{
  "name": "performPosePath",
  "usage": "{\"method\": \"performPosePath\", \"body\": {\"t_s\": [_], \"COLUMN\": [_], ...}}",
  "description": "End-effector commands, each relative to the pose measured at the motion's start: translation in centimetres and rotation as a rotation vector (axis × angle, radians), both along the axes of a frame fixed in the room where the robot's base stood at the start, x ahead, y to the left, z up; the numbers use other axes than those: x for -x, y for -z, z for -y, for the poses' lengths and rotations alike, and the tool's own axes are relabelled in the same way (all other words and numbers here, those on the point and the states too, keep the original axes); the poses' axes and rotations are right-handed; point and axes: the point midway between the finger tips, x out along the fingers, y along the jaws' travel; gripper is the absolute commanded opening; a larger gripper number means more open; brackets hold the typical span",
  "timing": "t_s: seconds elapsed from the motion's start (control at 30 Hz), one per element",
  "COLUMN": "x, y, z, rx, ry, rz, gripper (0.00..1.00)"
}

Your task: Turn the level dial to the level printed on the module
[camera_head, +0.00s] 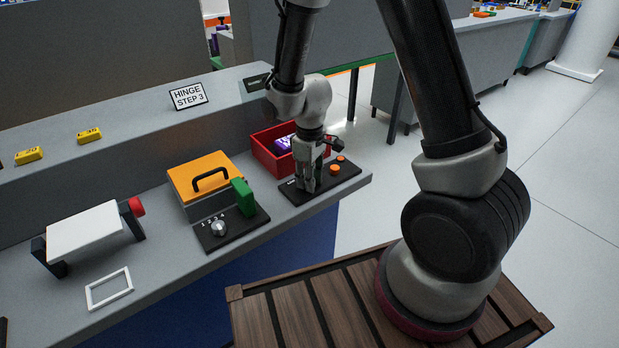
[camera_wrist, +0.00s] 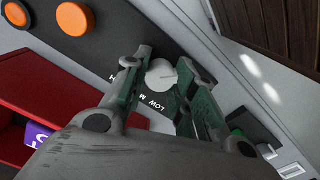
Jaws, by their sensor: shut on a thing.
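The level dial (camera_wrist: 161,75) is a pale round knob on a black panel (camera_wrist: 112,50). The words LOW and M, and part of an H, show around it. My gripper (camera_wrist: 166,62) is shut on the dial, one finger on each side. In the head view my gripper (camera_head: 306,184) points down onto the panel (camera_head: 335,182) and hides the dial. A purple module (camera_head: 284,143) lies in a red bin (camera_head: 262,156) behind the panel. Part of the module also shows in the wrist view (camera_wrist: 38,140), but I cannot read its level.
Two orange buttons (camera_head: 334,168) sit on the same panel, right of my gripper. To the left are a numbered dial (camera_head: 218,229), a green block (camera_head: 243,197) and an orange-lidded box (camera_head: 206,177). The counter's right edge (camera_head: 368,178) is close to the panel.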

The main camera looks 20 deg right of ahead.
Motion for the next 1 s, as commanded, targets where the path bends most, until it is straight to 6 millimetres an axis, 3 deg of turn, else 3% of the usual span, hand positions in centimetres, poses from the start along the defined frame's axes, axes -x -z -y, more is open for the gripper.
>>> {"method": "performPosePath", "body": {"t_s": [0.7,0.73,0.83,1.0], "x": [-0.04,-0.04,-0.04,-0.02], "y": [-0.03,-0.03,-0.03,-0.02], "z": [0.00,0.00,0.00,-0.01], "rx": [0.000,0.000,-0.001,-0.001], "ry": [-0.085,-0.085,-0.085,-0.084], "rz": [0.001,0.001,0.001,0.001], "gripper": [0.03,0.30,0.48,0.50]}}
